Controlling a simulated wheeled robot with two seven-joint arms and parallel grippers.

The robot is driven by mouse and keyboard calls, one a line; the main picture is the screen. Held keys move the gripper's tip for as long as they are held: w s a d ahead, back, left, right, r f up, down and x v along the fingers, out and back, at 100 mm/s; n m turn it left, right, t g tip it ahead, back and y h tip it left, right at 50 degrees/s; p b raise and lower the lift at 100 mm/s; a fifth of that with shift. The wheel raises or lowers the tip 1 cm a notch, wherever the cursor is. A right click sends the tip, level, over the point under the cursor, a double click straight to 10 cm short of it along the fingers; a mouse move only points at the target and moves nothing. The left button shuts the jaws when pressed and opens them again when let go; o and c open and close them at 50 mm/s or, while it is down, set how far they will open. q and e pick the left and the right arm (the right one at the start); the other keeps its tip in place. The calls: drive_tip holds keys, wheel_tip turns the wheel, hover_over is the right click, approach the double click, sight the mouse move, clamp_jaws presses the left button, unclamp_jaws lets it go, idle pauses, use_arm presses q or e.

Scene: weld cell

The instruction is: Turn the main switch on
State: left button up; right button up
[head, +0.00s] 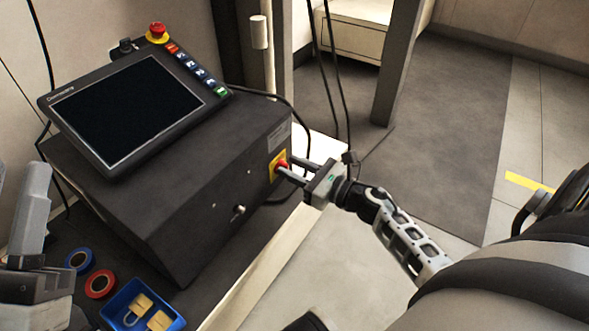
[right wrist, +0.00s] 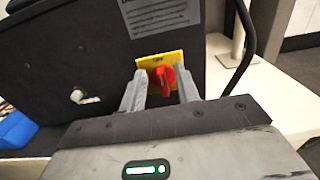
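The main switch is a red rotary knob (right wrist: 162,80) on a yellow plate (right wrist: 160,60), fixed to the side of a dark control box (head: 190,200). In the head view the red knob (head: 281,168) is partly covered by my right gripper. My right gripper (head: 287,170) reaches it from the right. In the right wrist view its two fingers (right wrist: 160,90) stand apart on either side of the knob, with gaps visible between them and the knob. A grey part of my left arm shows at the left edge of the head view; its fingers cannot be made out clearly.
A teach panel with a dark screen (head: 128,110) and a red emergency button (head: 157,31) sits on the box. Blue tape (head: 79,261), red tape (head: 100,284) and a blue tray (head: 118,310) lie at the front left. Cables hang behind the box. Floor right of the bench is open.

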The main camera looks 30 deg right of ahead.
clamp_jaws()
